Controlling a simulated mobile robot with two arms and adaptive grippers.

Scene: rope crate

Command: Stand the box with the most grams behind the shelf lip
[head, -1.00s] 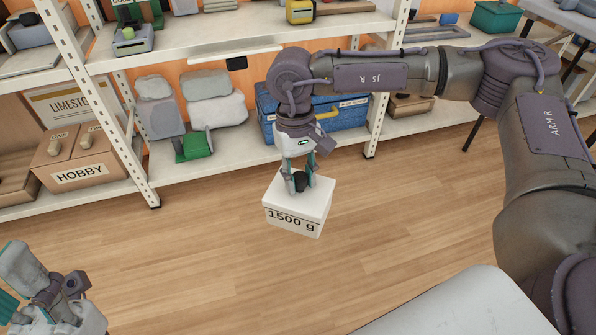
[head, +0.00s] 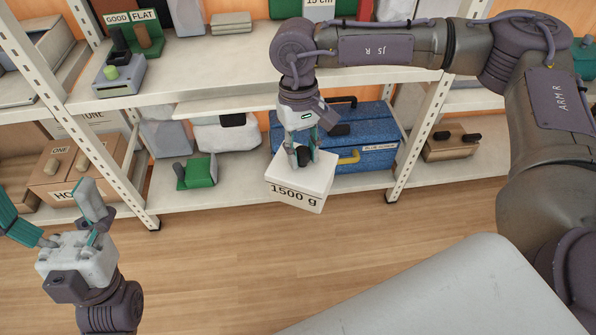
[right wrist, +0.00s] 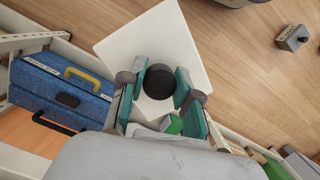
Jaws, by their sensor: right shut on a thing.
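The white box marked 1500 g (head: 299,187) hangs from my right gripper (head: 304,158), in front of the shelf unit. My right gripper is shut on the black knob on top of the box. The right wrist view shows the box's white top (right wrist: 165,45) and the knob between the fingers (right wrist: 158,85). A shelf lip (head: 290,67) runs along the front of the upper shelf, above and behind the box. My left gripper (head: 50,230) is open and empty at the lower left, with its fingers spread apart.
A blue toolbox (head: 365,140) stands on the lower shelf behind the held box. A green block (head: 197,171) and a brown HOBBY box (head: 70,170) are left of it. White uprights (head: 420,140) flank the bay. The wooden floor (head: 230,260) in front is clear.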

